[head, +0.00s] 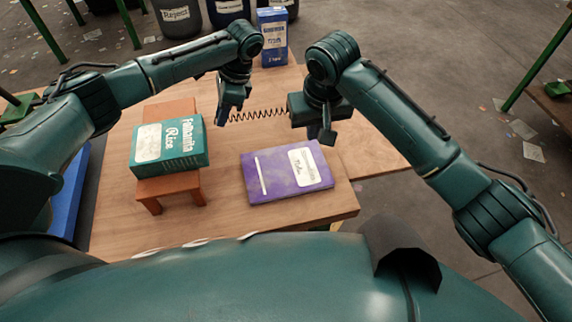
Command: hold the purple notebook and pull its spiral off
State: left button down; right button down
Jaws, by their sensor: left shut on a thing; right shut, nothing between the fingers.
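The purple notebook (285,181) lies flat on the wooden table, with a white label on its cover and a thin white strip near its left side. The dark wire spiral (259,115) is apart from the notebook, stretched out behind it. My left gripper (224,117) is shut on the spiral's left end. The spiral's right end reaches to my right gripper's body, which hides whether they touch. My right gripper (327,138) is shut and empty, just above the notebook's back edge.
A blue and white carton (272,38) stands at the back edge. Dark labelled bins (180,17) stand behind. The table's front middle is clear.

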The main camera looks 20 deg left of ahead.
pick_arm(q)
jog(key=shift+r+p, duration=1.75)
jog(key=shift+p, duration=0.25)
